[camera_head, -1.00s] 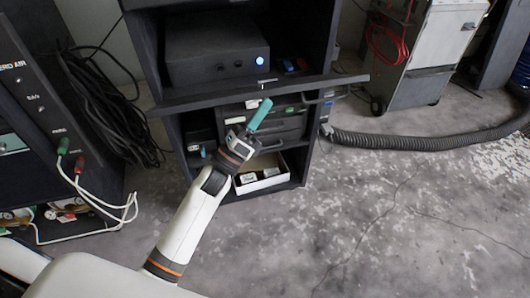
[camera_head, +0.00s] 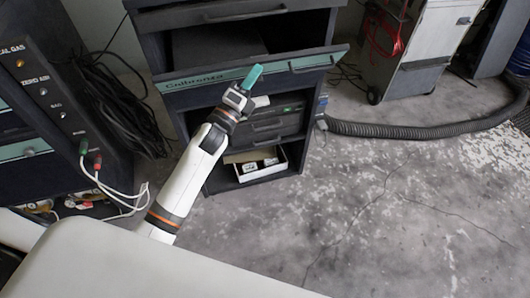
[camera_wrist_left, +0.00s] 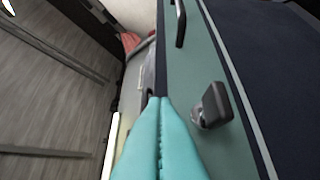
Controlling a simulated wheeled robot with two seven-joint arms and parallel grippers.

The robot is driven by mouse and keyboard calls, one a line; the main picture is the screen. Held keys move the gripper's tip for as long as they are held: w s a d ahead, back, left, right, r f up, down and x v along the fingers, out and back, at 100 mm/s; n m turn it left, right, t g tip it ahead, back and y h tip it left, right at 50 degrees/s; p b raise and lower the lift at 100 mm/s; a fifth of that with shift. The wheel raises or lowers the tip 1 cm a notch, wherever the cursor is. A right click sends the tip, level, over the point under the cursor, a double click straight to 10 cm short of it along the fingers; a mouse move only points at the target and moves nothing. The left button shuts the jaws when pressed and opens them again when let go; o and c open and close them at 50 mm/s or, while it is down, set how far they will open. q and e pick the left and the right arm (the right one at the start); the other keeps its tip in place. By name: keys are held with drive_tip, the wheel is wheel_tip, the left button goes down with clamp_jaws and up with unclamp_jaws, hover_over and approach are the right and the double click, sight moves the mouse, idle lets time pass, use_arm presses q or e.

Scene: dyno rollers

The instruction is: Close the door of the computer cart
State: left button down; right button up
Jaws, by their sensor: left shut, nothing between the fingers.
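The computer cart (camera_head: 325,105) stands upright at the top middle of the head view. Its door (camera_head: 300,66), a dark panel with a teal lettered strip, is tilted partway up across the middle compartment. A gap above it still shows the dark box (camera_head: 215,45) inside. My left gripper (camera_head: 251,77) is shut and empty, its teal fingers in front of the door's outer face. In the left wrist view the fingers (camera_wrist_left: 160,135) lie beside the teal strip (camera_wrist_left: 185,75), near a black latch knob (camera_wrist_left: 213,105); contact is unclear. My right gripper is out of view.
A cabinet with cables (camera_head: 90,120) stands left. A ribbed hose (camera_head: 420,130) runs right across the floor.

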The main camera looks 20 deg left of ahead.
use_arm(q)
drive_tip(key=w+a+r+n+g+y+p, duration=0.2)
drive_tip(key=w+a+r+n+g+p, duration=0.1)
drive_tip(key=w+p, duration=0.6)
drive_tip(key=shift+a+r+n, duration=0.8)
drive_tip(key=shift+a+r, duration=0.3)
drive_tip(key=shift+a, duration=0.5)
drive_tip(key=shift+f, duration=0.1)
